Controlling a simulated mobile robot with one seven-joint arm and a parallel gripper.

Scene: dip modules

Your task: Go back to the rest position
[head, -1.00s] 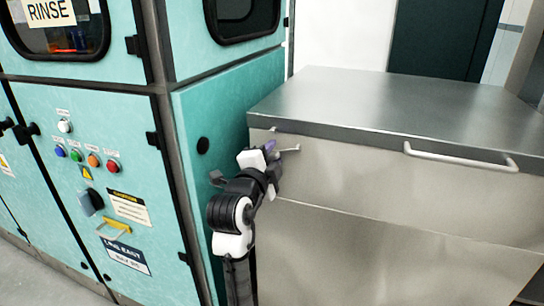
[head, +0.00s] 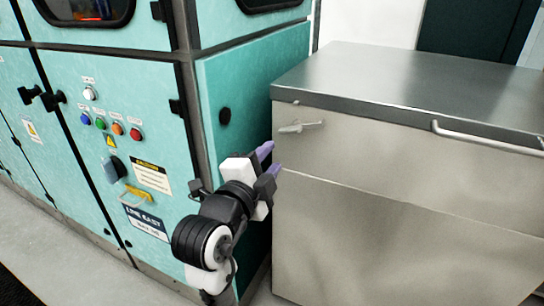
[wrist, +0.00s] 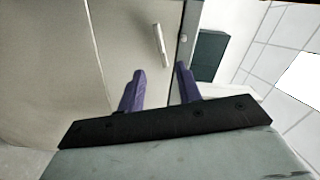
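My gripper (head: 270,161) is in the middle of the head view, in front of the gap between the teal cabinet and the steel chest. Its two purple fingers are apart with nothing between them. In the wrist view the fingers (wrist: 160,88) are also spread and empty. A small metal handle (head: 300,127) on the steel chest's front is just up and right of the fingertips, apart from them. A bar handle also shows ahead of the fingers in the wrist view (wrist: 160,45).
The teal cabinet (head: 240,100) stands close on the left, with coloured buttons (head: 118,128) and a yellow handle (head: 137,192). The steel chest (head: 400,230) with a long bar handle (head: 485,138) fills the right. Grey floor (head: 40,235) is clear at lower left.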

